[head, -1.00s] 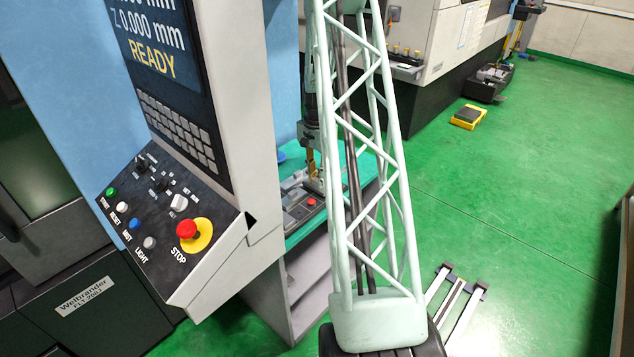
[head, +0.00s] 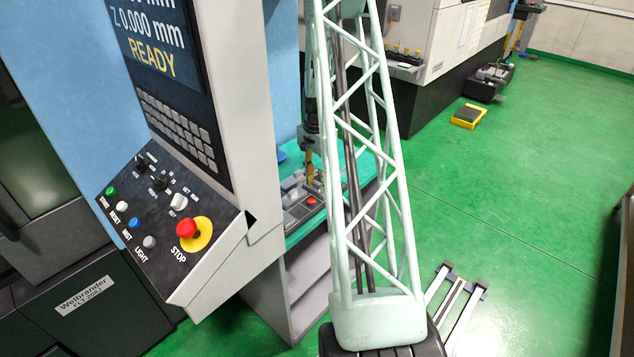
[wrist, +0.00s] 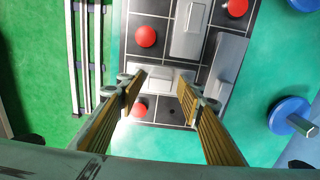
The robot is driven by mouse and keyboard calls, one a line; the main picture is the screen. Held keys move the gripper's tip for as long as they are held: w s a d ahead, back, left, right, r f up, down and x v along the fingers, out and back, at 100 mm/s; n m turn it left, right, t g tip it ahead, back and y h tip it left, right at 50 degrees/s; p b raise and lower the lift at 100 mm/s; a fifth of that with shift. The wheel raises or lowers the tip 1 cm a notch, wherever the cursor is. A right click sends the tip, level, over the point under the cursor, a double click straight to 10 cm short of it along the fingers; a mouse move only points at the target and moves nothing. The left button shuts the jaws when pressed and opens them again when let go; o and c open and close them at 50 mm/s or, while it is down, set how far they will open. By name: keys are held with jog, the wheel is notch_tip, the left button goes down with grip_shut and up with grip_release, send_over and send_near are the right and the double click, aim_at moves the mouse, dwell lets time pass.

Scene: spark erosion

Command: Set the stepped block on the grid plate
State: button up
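The dark grid plate (wrist: 178,112) has pale lines and fills the upper middle of the wrist view; it shows in the head view (head: 318,215) on the teal table, partly behind my arm. A grey stepped block (wrist: 165,76) with a narrow raised step lies on it, just past my fingertips. Two similar grey blocks (wrist: 188,32) (wrist: 228,68) also sit on the plate. My gripper (wrist: 165,90) is over the plate's near end, its two gold-padded fingers wide apart. I see no firm grip on any block. In the head view the gripper (head: 311,178) points down over the plate.
Several red round knobs (wrist: 146,37) stand on the plate near the blocks. A blue round piece (wrist: 288,117) is on the teal table right of it. The machine's control panel (head: 165,215) stands close on the left. Green floor (head: 520,190) is open on the right.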

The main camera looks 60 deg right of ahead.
jog(key=shift+r, duration=0.2)
notch_tip(320, 180, up, 12)
dwell(1.0)
dwell(0.7)
